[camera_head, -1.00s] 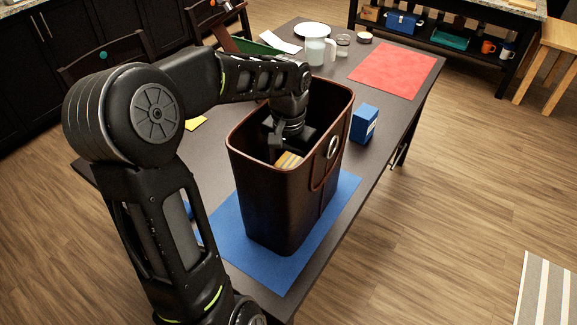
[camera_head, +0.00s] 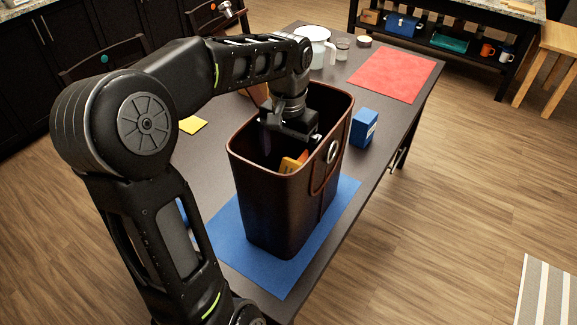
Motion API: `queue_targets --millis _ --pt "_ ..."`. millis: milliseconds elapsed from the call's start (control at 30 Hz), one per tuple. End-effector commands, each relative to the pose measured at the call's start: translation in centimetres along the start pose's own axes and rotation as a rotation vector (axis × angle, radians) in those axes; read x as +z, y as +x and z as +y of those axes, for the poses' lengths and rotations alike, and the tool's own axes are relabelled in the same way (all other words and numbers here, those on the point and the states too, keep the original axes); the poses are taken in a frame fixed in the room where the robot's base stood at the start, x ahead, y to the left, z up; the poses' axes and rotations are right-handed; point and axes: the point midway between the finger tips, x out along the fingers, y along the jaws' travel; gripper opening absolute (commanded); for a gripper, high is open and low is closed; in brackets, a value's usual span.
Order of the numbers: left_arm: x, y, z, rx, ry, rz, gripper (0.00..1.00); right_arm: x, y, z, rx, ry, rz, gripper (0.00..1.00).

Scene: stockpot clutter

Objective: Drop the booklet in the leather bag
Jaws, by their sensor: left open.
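The leather bag (camera_head: 275,210) is a tall dark brown tote with a lighter brown rim and a round metal ring. It stands upright and open on the blue mat (camera_head: 235,250). An orange-yellow booklet (camera_head: 290,165) shows inside the bag near its right wall, tilted; its lower part is hidden. My left gripper (camera_head: 295,140) is at the bag's mouth, pointing down, just above the booklet. It is open, and the booklet appears free of it. My right gripper is not in view.
A blue box (camera_head: 363,127) stands on the table right of the bag. A red mat (camera_head: 393,73), a white pitcher (camera_head: 316,45) and a glass jar (camera_head: 342,48) are farther back. A yellow note (camera_head: 193,125) lies left of the bag.

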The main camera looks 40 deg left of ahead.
Motion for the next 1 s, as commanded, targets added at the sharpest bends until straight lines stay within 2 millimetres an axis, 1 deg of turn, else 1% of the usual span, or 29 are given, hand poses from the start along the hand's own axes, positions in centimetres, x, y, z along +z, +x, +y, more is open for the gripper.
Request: queue_targets --millis 33,200,267,333,500,1000 --pt "-0.1 -1.2 0.0 0.0 0.001 0.006 0.99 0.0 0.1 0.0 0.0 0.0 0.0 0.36" --pt "0.0 -4.8 0.0 0.0 0.002 0.003 0.99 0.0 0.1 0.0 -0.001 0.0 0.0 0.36" --pt "0.0 -6.3 0.0 0.0 0.001 0.002 0.99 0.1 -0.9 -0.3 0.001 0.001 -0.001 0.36" --pt "0.0 -7.0 0.0 0.001 0.001 -0.001 0.99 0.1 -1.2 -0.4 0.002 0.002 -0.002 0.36" --pt "0.0 -7.6 0.0 0.001 0.001 0.0 0.99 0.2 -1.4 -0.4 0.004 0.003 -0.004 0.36" --pt "0.0 -7.5 0.0 0.001 0.001 -0.001 0.99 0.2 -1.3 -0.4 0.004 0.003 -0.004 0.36"
